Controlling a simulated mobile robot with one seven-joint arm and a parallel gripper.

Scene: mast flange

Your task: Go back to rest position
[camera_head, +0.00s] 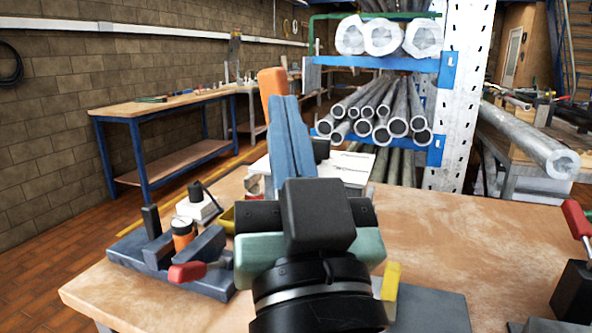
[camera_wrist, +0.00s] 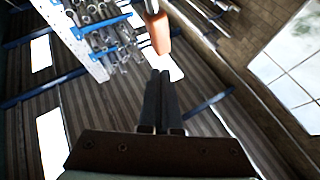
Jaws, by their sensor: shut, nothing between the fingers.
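My gripper (camera_head: 285,98) is in the middle of the head view, above the wooden workbench (camera_head: 470,235). Its two blue-grey fingers point up and away, side by side, with nothing between them. In the wrist view the fingers (camera_wrist: 160,73) look dark and lie together. An orange piece (camera_head: 271,82) shows just behind the fingertips; in the wrist view the orange piece (camera_wrist: 158,32) appears beyond the tips with a gap in the picture. I cannot tell what it is. My wrist and gripper body hide part of the bench.
A dark fixture (camera_head: 145,250) with a red handle (camera_head: 187,272) stands on the bench at left, near a white box (camera_head: 198,208). A grey plate (camera_head: 435,312) and a red-handled clamp (camera_head: 577,285) are at right. A pipe rack (camera_head: 465,90) stands behind.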

